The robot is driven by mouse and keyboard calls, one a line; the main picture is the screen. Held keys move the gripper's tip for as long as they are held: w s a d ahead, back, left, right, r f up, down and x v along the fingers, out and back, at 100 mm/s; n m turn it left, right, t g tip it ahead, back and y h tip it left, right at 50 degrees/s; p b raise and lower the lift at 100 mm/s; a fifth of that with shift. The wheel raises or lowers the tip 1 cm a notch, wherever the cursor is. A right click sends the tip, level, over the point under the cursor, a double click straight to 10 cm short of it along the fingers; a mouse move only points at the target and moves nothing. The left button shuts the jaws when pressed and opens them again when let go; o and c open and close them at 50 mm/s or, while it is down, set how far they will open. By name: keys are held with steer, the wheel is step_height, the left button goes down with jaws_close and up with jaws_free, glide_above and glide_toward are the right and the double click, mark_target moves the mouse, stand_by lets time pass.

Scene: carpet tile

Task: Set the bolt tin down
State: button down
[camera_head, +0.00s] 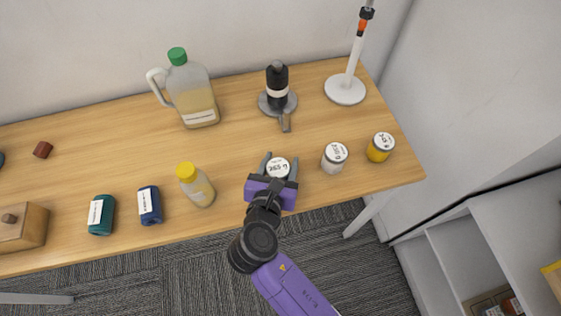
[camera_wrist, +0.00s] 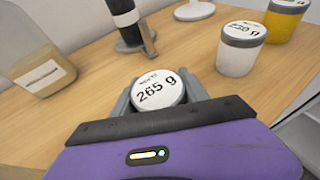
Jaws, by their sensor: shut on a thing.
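The tin in my gripper, which I take as the bolt tin (camera_head: 278,167), has a round white lid; in the wrist view its lid (camera_wrist: 158,90) reads "265 g". My gripper (camera_head: 278,169) is shut on this tin, with one grey finger on each side of it. The tin is over the front part of the wooden table (camera_head: 240,130). The tin's lower part is hidden by my gripper, so I cannot tell whether its base touches the table.
A white tin (camera_head: 334,158) and a yellow tin (camera_head: 380,147) stand to the right. A yellow-capped bottle (camera_head: 197,187) stands to the left. A black device on a round base (camera_head: 277,90) is behind, near a jug (camera_head: 190,92). Bare wood lies between.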

steer(key=c, duration=0.6)
jaws_free()
steer(key=shift+f, duration=0.1)
steer(key=shift+s+r, duration=0.15)
steer(key=shift+r, duration=0.05)
steer(key=v, duration=1.1)
steer(key=shift+s+r, duration=0.1)
steer(key=shift+s, duration=0.2)
